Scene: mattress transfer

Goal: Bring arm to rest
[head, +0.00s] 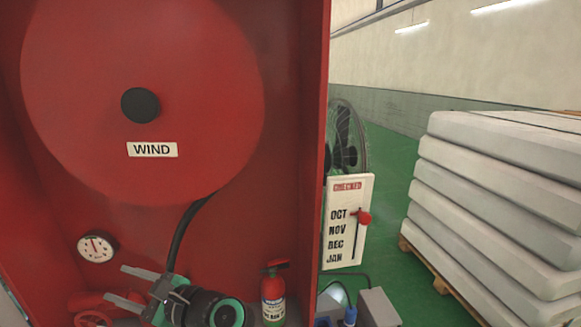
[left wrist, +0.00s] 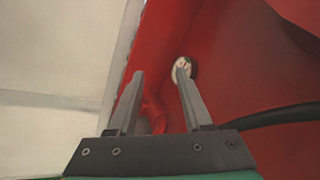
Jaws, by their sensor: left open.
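My left gripper (head: 115,282) is in the lower left of the head view, in front of the red cabinet (head: 311,130). Its two grey fingers point left and are spread apart, with nothing between them. In the left wrist view the fingers of my left gripper (left wrist: 160,76) are also apart and empty. A red valve-like part (head: 90,303) sits low in the cabinet, just left of the fingertips and partly hidden. It shows behind the fingers in the left wrist view (left wrist: 154,112). My right gripper is in neither view.
The cabinet holds a large red reel (head: 190,90) marked WIND, a round gauge (head: 97,247), a black hose (head: 183,235) and a small fire extinguisher (head: 273,295). A month board (head: 346,222) and a fan (head: 346,140) stand right. Stacked mattresses (head: 500,190) lie on a pallet (head: 440,278).

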